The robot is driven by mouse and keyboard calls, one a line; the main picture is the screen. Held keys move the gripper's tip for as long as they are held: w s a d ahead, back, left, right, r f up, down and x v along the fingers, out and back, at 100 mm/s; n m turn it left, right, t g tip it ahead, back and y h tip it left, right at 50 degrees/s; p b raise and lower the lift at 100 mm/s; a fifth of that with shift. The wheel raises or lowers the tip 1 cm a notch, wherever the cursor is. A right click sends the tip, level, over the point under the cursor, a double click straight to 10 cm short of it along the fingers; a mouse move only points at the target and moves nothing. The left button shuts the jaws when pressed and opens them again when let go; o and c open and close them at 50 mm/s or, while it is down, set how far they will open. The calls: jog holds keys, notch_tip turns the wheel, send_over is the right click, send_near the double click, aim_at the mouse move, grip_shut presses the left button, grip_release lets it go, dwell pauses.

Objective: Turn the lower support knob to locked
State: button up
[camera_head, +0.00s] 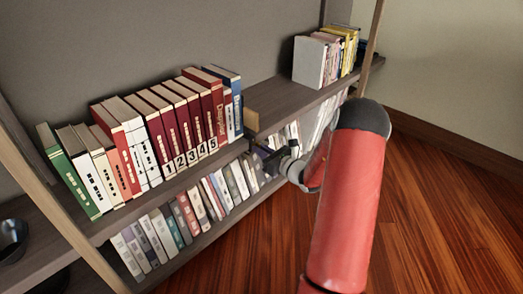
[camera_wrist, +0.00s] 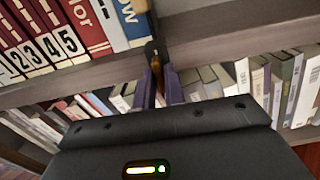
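My gripper (camera_head: 268,156) is at the front edge of the upper shelf, just right of the numbered books. In the wrist view my gripper's two dark, purplish fingers (camera_wrist: 162,88) are close together and point at a small black fitting (camera_wrist: 151,48) on the shelf edge. A narrow brown-orange piece (camera_wrist: 156,68) shows between the fingers below that fitting; it may be the lower support knob. I cannot tell whether the fingers touch or grip it. The knob's position and any lock mark cannot be read. In the head view my gripper hides this spot.
Upright books, including volumes numbered 1 to 5 (camera_head: 193,122), stand left on the upper shelf (camera_head: 272,103). A tan block (camera_head: 251,119) stands right of them. More books (camera_head: 183,215) fill the shelf below, close behind my gripper. A grey-and-yellow book group (camera_head: 325,58) stands far right. The wooden floor (camera_head: 440,190) is clear.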

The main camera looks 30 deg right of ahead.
jog(key=o, duration=0.4)
jog(key=v, duration=0.8)
jog(key=s+a+r+n+g+y+p, duration=0.1)
jog(key=a+r+n+g+y, duration=0.3)
jog(key=a, duration=0.3)
jog(key=s+a+r+n+g+y+p, duration=0.1)
jog(key=s+a+r+n+g, duration=0.1)
jog(key=a+r+n, duration=0.4)
jog(key=s+a+r+n+g+h+p, duration=0.15)
jog(key=s+a+r+n+g, duration=0.25)
jog(key=s+a+n+g, duration=0.55)
jog(key=s+r+n+t+h+p, duration=0.1)
jog(key=s+r+n+h, duration=0.2)
jog(key=s+n, duration=0.1)
jog(key=s+d+r+n+t+h+p, duration=0.1)
jog(key=s+r+n+h, duration=0.2)
jog(key=s, duration=0.3)
jog(key=s+r+n+t+h+p, duration=0.1)
jog(key=s+r+n+t+h, duration=0.1)
jog(key=s+r+n+h, duration=0.1)
jog(key=shift+s+d+r+n+h, duration=0.1)
jog(key=shift+s+r+n+h, duration=0.1)
jog(key=shift+s+n, duration=0.4)
jog(key=shift+s+d+r+n+h, duration=0.15)
jog(key=shift+s+n, duration=0.15)
jog(key=shift+n, duration=0.45)
